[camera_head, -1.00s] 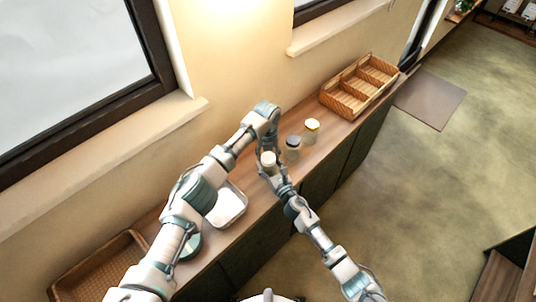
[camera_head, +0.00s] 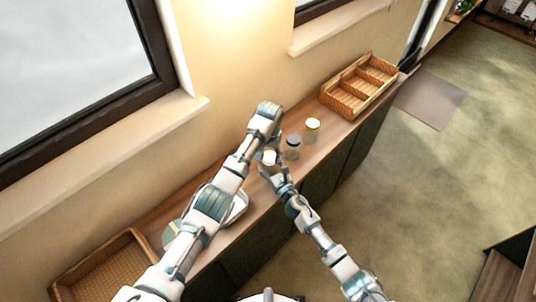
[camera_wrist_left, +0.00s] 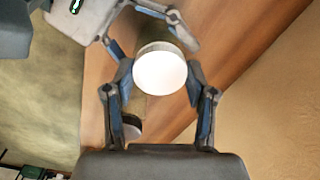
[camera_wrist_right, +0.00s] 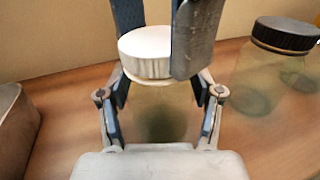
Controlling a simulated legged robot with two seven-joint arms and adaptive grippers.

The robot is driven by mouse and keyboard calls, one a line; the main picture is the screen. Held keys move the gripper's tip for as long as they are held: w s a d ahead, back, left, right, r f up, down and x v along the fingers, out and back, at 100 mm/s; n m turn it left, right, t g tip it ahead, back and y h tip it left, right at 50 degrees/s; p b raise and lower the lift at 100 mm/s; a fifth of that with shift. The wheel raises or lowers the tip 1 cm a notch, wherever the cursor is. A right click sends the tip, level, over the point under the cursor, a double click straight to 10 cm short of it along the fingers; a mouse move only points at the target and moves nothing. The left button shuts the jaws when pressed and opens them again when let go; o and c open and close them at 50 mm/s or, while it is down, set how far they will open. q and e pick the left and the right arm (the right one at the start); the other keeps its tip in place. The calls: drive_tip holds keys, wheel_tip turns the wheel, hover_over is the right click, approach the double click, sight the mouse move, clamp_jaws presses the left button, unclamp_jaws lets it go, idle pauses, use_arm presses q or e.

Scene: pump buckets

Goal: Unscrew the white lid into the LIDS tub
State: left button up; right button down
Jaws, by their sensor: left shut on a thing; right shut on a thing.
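The white lid (camera_wrist_right: 145,52) sits on top of a clear jar (camera_wrist_right: 165,112) in the right wrist view. My left gripper (camera_wrist_left: 160,75) is shut on the lid, one finger on each side, and the lid also shows in the head view (camera_head: 269,156). My right gripper (camera_wrist_right: 160,100) is shut around the jar body below the lid and holds it upright. I cannot tell whether the lid is loose. A pale tub (camera_head: 238,209) stands on the counter behind my left arm, mostly hidden; no label is readable.
A divided wicker basket (camera_head: 345,105) is farther along the counter (camera_head: 322,160). A wicker tray (camera_head: 95,275) lies at the near left.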

use_arm(q)
drive_tip(key=n, duration=0.6)
drive_tip(key=shift+d+f, duration=0.2)
drive_tip(key=shift+d, duration=0.05)
use_arm(e)
drive_tip(key=shift+w+d, duration=0.1)
use_arm(q)
drive_tip(key=n, duration=0.5)
drive_tip(key=shift+w+n, duration=0.1)
drive_tip(key=shift+n, duration=0.3)
drive_tip(key=n, duration=0.5)
drive_tip(key=shift+w+a+n, duration=0.1)
drive_tip(key=shift+w+n, duration=0.05)
drive_tip(key=shift+n, duration=0.15)
use_arm(e)
drive_tip(key=shift+r, duration=0.1)
use_arm(q)
drive_tip(key=n, duration=0.5)
drive_tip(key=shift+w+a+r+n, duration=0.1)
drive_tip(key=shift+w+a+n, duration=0.15)
drive_tip(key=shift+n, duration=0.15)
use_arm(e)
drive_tip(key=shift+s+a, duration=0.2)
drive_tip(key=shift+a, duration=0.05)
